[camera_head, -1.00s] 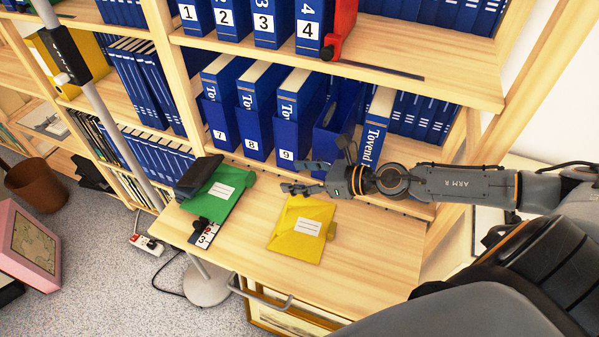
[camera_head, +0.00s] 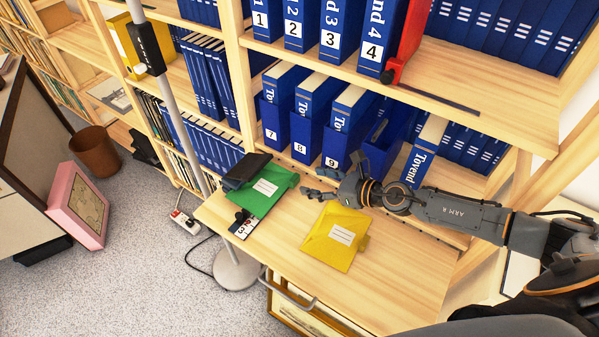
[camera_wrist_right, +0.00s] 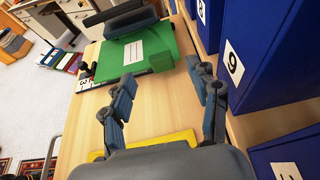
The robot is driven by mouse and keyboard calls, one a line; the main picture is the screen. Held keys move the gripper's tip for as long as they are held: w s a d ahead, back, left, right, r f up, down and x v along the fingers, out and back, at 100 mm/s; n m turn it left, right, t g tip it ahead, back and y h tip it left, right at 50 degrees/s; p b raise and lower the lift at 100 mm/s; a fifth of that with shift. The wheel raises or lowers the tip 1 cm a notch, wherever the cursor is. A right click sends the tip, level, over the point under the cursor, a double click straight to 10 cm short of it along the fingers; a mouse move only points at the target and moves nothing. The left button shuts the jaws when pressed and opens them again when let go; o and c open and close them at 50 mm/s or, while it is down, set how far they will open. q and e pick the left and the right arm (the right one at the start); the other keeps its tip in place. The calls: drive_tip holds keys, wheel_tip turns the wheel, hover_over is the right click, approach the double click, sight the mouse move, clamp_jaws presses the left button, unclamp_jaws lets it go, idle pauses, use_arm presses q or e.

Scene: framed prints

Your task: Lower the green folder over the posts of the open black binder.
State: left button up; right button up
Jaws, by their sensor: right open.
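The green folder (camera_head: 264,193) lies on the wooden table's left part, a white label facing up; it also shows in the right wrist view (camera_wrist_right: 160,58). The black binder (camera_head: 246,170) is at the folder's far-left side, touching or overlapping it; the wrist view shows its dark cover (camera_wrist_right: 128,20). I cannot see its posts, or whether the folder is on them. My right gripper (camera_head: 320,184) is open and empty, above the table to the right of the green folder. Its two spread fingers (camera_wrist_right: 160,75) point toward the folder in the wrist view. My left gripper is not in view.
A yellow folder (camera_head: 338,240) lies on the table in front of my right gripper. Blue numbered boxes (camera_head: 308,130) stand close behind on the shelf. The table's front right is clear.

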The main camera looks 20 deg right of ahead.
sight(296, 178)
drive_tip(key=x, duration=0.6)
drive_tip(key=shift+w+a+f, duration=0.1)
drive_tip(key=shift+f, duration=0.05)
drive_tip(key=c, duration=1.3)
